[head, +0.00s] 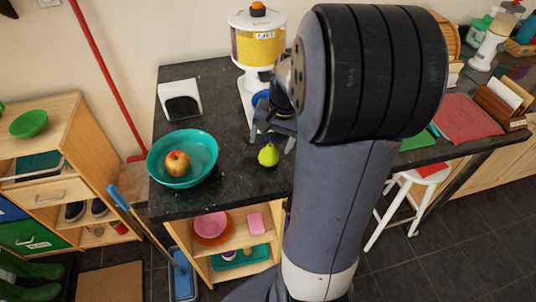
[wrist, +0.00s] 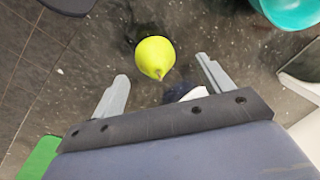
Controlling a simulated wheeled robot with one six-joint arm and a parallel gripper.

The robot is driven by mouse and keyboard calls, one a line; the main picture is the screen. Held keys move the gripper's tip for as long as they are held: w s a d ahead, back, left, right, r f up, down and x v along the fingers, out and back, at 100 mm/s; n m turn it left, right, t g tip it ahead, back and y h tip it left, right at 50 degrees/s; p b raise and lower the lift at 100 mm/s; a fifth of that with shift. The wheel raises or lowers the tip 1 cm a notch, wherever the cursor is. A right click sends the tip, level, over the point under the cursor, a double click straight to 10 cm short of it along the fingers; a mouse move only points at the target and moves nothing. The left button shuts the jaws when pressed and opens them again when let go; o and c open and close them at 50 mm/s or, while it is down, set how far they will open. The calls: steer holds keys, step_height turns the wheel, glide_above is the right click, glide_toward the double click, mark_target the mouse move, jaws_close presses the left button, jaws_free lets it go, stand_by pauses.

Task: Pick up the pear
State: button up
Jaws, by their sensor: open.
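The pear (head: 268,155) is yellow-green and stands on the dark granite counter, to the right of the teal bowl. In the wrist view the pear (wrist: 155,57) lies beyond the fingertips, roughly between their lines, and apart from both. My gripper (head: 272,136) is open and empty, above the counter close to the pear. In the wrist view its two grey fingers (wrist: 162,68) are spread wide. My arm hides part of the counter to the right in the head view.
A teal bowl (head: 160,170) with a red-yellow apple (head: 177,163) stands left of the pear. A dispenser with yellow contents (head: 258,47) stands behind. A white-framed dark object (head: 180,100) is at the back left. Bare counter lies between the bowl and dispenser.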

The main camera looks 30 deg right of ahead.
mark_target(270, 153)
step_height(270, 153, down, 4)
steer(key=shift+a+r, duration=0.1)
steer(key=shift+a+f, duration=0.1)
steer(key=shift+f, duration=0.55)
steer(key=shift+c, duration=0.4)
